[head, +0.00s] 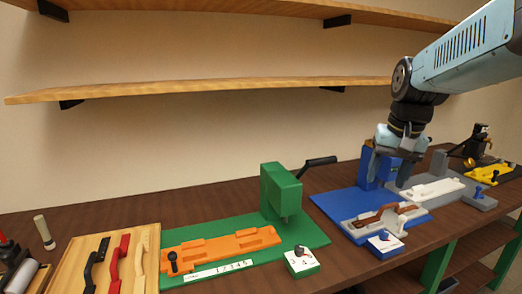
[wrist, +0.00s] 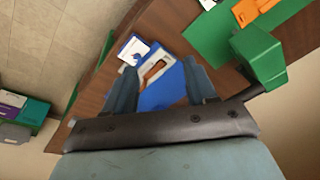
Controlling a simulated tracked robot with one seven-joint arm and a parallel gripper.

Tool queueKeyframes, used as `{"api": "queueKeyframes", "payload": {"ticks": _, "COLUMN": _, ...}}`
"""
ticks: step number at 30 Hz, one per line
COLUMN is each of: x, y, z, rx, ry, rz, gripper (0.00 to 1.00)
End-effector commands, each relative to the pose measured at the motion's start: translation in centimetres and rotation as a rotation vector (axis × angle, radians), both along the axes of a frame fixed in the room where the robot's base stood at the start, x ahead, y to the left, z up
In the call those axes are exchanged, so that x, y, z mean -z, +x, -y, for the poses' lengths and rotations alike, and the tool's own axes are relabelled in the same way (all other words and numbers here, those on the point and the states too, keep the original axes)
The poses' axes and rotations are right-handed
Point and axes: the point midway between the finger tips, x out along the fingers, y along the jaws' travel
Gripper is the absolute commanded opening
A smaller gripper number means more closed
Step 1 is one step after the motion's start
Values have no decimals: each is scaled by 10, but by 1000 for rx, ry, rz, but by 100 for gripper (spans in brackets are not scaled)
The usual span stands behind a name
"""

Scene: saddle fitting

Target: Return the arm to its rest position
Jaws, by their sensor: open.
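My gripper (head: 392,158) hangs from my arm above the blue station on the right of the bench in the head view. Its two fingers are apart with nothing between them. In the wrist view my gripper (wrist: 165,85) shows both fingers spread, with the blue station (wrist: 165,95) behind the gap. On the blue station (head: 330,205) lies a brown curved saddle piece (head: 378,215) in a white and grey holder. My gripper is apart from that piece and above it. The fingers hide part of the upright blue block.
A green station (head: 300,236) with an orange fixture (head: 225,248) stands left of the blue one. A wooden tray (head: 70,262) holds black, red and cream handles. Grey and yellow stations (head: 492,173) stand at right. Shelves (head: 220,88) run along the wall above.

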Motion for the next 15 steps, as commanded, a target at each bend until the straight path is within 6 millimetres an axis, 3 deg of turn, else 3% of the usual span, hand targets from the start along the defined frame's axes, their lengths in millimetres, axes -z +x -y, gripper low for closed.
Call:
{"api": "queueKeyframes", "payload": {"ticks": 9, "x": -4, "y": -63, "z": -30, "rx": -149, "ry": -74, "rz": 179, "gripper": 56}}
{"api": "queueKeyframes", "payload": {"ticks": 15, "x": 1, "y": -92, "z": -41, "rx": -221, "ry": -114, "rz": 268, "gripper": 56}}
